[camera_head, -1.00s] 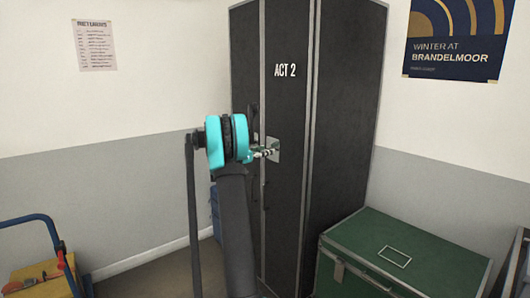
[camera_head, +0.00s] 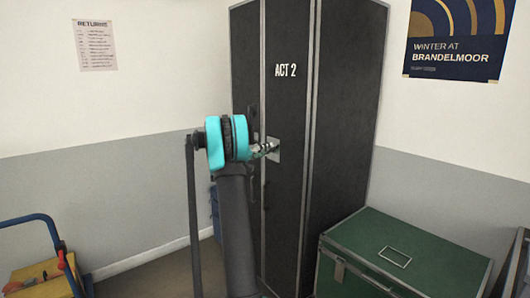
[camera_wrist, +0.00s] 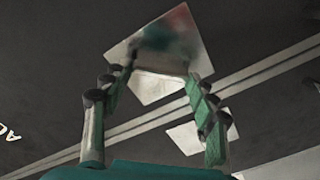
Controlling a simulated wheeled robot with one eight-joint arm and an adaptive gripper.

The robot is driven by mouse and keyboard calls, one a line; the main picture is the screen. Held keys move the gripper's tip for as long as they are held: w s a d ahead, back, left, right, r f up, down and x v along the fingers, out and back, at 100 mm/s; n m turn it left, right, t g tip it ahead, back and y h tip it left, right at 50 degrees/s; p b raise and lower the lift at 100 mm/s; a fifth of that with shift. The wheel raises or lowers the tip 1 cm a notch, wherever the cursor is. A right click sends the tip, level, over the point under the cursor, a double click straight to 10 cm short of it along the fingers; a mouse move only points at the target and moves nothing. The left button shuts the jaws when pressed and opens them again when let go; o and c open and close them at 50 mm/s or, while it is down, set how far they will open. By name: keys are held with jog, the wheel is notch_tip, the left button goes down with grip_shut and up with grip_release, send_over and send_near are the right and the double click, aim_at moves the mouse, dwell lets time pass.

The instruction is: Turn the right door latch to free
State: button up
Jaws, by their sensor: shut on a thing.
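The dark wardrobe (camera_head: 285,200) marked "ACT 2" stands upright with its doors closed. A square metal latch plate (camera_head: 274,150) sits on its right door; it also shows in the wrist view (camera_wrist: 190,45), turned at an angle by the camera's tilt. My gripper (camera_head: 268,150) is at this plate, mostly behind my teal arm joint. In the wrist view my two fingers (camera_wrist: 160,78) reach to the plate and are shut on a pale latch handle (camera_wrist: 160,70) between their tips. The latch's exact position is hard to tell.
A second metal plate (camera_wrist: 187,137) lies across the door seam in the wrist view. A green trunk (camera_head: 405,250) stands right of the wardrobe. A blue-handled cart (camera_head: 45,250) with a yellow box is at lower left. Open floor lies between.

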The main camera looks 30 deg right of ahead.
jog(key=shift+w+f+n, duration=0.1)
jog(key=shift+n, duration=2)
jog(key=shift+w+f+n, duration=0.1)
jog(key=shift+n, duration=2)
jog(key=shift+s, duration=0.1)
jog(key=o, duration=1.2)
jog(key=shift+c, duration=0.2)
jog(key=shift+a, duration=0.1)
jog(key=a, duration=1.1)
jog(key=shift+s+a, duration=0.4)
jog(key=shift+s, duration=0.05)
